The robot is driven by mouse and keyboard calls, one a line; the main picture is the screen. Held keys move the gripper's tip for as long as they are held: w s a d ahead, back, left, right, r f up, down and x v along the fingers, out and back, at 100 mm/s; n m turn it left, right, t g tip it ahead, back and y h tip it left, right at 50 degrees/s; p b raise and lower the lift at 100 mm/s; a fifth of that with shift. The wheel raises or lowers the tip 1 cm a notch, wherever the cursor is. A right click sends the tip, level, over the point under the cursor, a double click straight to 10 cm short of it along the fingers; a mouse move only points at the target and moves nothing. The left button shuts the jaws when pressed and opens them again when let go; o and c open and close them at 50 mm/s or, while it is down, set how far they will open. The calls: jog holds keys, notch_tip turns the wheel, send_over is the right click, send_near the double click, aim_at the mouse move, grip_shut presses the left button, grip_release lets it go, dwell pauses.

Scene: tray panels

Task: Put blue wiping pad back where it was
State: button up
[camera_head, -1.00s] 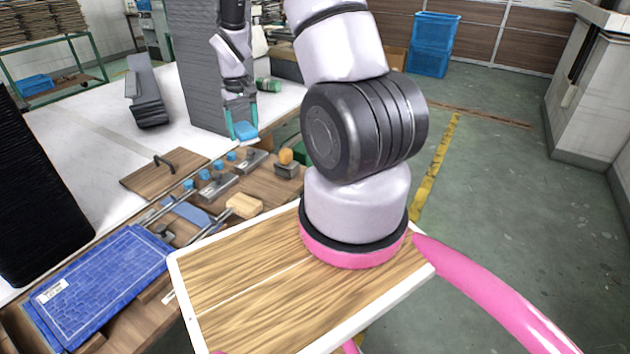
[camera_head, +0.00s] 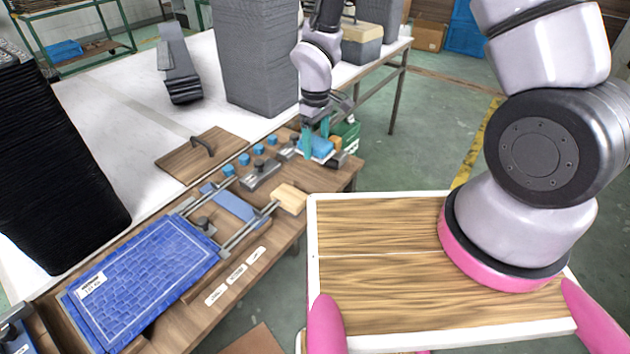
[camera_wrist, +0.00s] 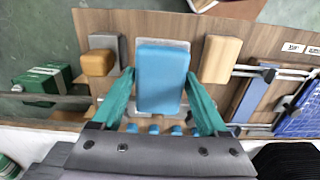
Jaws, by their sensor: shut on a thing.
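The blue wiping pad (camera_head: 317,148) is between the teal fingers of my gripper (camera_head: 315,134), at the far right end of the wooden workbench. In the wrist view the pad (camera_wrist: 162,78) is large, with my gripper's fingers (camera_wrist: 160,90) shut on its two sides. A pale grey plate (camera_wrist: 187,46) shows behind the pad, mostly hidden by it. I cannot tell whether the pad touches the plate or is just above it.
An orange block (camera_wrist: 97,63) on a grey base stands beside the pad, and a tan wooden block (camera_wrist: 221,59) lies on the other side. Small blue-topped pieces (camera_head: 258,150) stand nearby. A green crate (camera_head: 347,133) is behind. The blue panel (camera_head: 150,275) lies at front left.

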send_over(314, 182)
notch_tip(314, 182, down, 5)
jog(key=shift+f, duration=2.5)
jog(key=shift+f, duration=0.1)
jog(key=o, duration=1.1)
notch_tip(314, 182, up, 12)
jog(key=shift+r, duration=0.15)
jog(key=w+d+r+m+t, duration=0.15)
jog(key=d+r, duration=0.25)
jog(key=r, duration=0.4)
jog(key=d+r+m+t, duration=0.1)
jog(key=d+r+m, duration=0.25)
jog(key=r, duration=0.35)
jog(key=w+d+r+m+t, duration=0.1)
jog(key=d+r+m, duration=0.1)
jog(key=d+r, duration=0.45)
jog(key=s+d+r+m+t, duration=0.1)
jog(key=s+d+r+m, duration=0.1)
jog(key=s+r, duration=0.3)
jog(key=s+d+r+m+t+y, duration=0.1)
jog(key=s+d+r+m, duration=0.1)
jog(key=r, duration=0.4)
jog(key=s+d+r+m+t+y, duration=0.1)
jog(key=s+d+r+m, duration=0.2)
jog(key=s+r, duration=0.3)
jog(key=shift+s+d+r+t, duration=0.25)
jog(key=shift+s+d+r, duration=0.05)
jog(key=shift+s+d, duration=0.55)
